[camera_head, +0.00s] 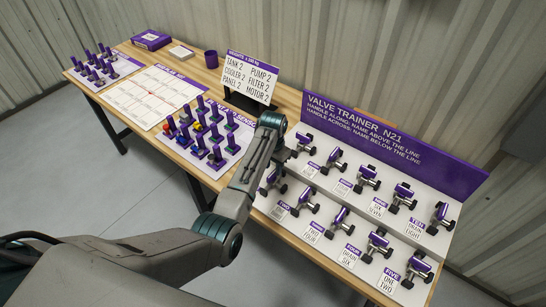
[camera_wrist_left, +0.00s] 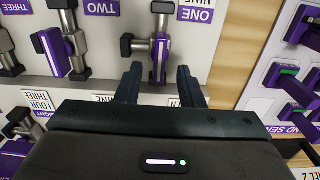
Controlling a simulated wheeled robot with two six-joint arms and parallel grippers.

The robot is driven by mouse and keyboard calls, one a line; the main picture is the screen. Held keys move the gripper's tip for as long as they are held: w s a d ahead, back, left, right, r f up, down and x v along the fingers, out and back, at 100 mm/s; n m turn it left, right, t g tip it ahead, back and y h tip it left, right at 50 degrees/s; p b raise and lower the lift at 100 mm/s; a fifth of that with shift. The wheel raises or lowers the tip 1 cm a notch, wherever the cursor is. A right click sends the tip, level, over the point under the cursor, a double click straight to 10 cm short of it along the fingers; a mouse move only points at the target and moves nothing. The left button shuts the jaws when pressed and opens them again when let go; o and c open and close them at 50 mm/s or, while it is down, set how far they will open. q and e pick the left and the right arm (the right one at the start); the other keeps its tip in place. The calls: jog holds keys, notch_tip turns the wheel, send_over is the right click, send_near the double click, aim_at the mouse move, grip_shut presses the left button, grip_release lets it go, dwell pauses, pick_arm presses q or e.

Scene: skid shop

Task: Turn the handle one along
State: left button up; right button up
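The valve at label ONE over NINE (camera_wrist_left: 197,12) has a purple handle with a pale stripe (camera_wrist_left: 160,60); in the left wrist view the stripe runs up and down, roughly in line with the valve body. My left gripper (camera_wrist_left: 158,85) is open, with one finger on each side of this handle's lower end; I cannot tell whether either touches it. In the head view my left gripper (camera_head: 284,153) is above the left end of the valve trainer (camera_head: 395,140), partly hiding it. The front-left valve (camera_head: 272,181) shows beside my arm. My right gripper is not in view.
The valve at label TWO (camera_wrist_left: 102,8) is close by, its handle (camera_wrist_left: 47,52) tilted. Other valves (camera_head: 376,245) stand in two rows to the right. A sensor board with several upright parts (camera_head: 207,135) and a sign (camera_head: 250,77) are left of the trainer.

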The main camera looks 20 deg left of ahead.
aim_at(273, 173)
pick_arm(q)
notch_tip(273, 173, up, 7)
jog(key=b, duration=0.1)
jog(key=shift+b, duration=0.4)
dwell(1.2)
